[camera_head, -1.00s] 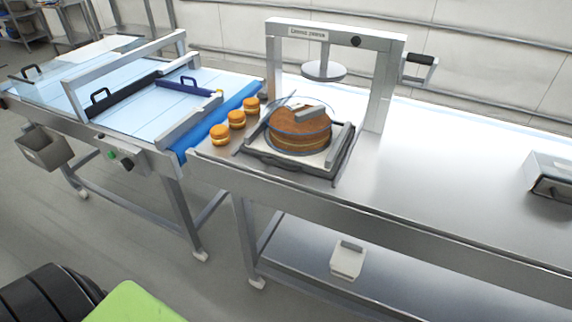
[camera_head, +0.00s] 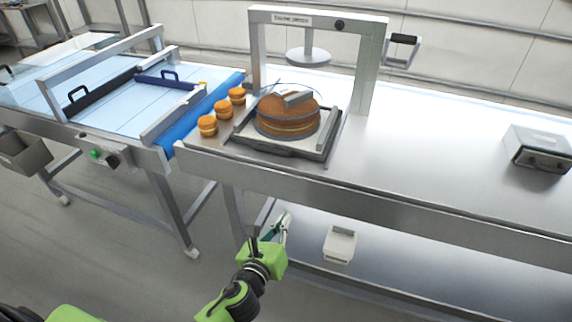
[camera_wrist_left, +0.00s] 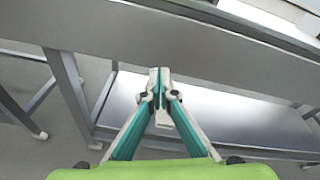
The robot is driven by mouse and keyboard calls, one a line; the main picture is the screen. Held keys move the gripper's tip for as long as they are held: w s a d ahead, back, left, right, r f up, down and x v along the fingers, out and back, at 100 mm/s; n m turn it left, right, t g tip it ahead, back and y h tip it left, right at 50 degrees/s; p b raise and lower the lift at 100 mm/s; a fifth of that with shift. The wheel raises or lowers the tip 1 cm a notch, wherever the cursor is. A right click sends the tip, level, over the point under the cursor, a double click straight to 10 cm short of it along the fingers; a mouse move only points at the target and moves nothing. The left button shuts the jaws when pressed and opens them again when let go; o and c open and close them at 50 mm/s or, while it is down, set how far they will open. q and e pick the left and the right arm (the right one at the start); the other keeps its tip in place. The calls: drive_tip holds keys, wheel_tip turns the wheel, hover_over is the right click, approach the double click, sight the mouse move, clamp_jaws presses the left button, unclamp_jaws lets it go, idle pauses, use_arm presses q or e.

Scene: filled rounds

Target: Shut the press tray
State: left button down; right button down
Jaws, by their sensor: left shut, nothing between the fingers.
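The press (camera_head: 375,65) is a grey metal frame with a round plate (camera_head: 308,56) hanging under its top beam and a crank handle on its right. The press tray (camera_head: 318,153) lies on the bench in front of the frame, pulled out toward me. My left gripper (camera_head: 284,222) is shut and empty, below and in front of the bench edge, apart from the tray. It also shows shut in the left wrist view (camera_wrist_left: 159,75). My right gripper is not in view.
Three small filled rounds (camera_head: 223,109) stand left of the tray. A blue-belted conveyor (camera_head: 115,100) adjoins the bench on the left. A grey box (camera_head: 540,149) stands at the right. The bench (camera_head: 440,140) between is clear. A white container (camera_head: 340,246) is on the lower shelf.

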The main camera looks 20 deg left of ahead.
use_arm(q)
wheel_tip(320, 180, up, 10)
drive_tip(key=m+t, duration=0.2)
drive_tip(key=m, duration=0.1)
drive_tip(key=p, duration=0.2)
approach(304, 154)
drive_tip(key=w, duration=0.7)
drive_tip(key=shift+f, duration=0.1)
drive_tip(key=shift+w, duration=0.15)
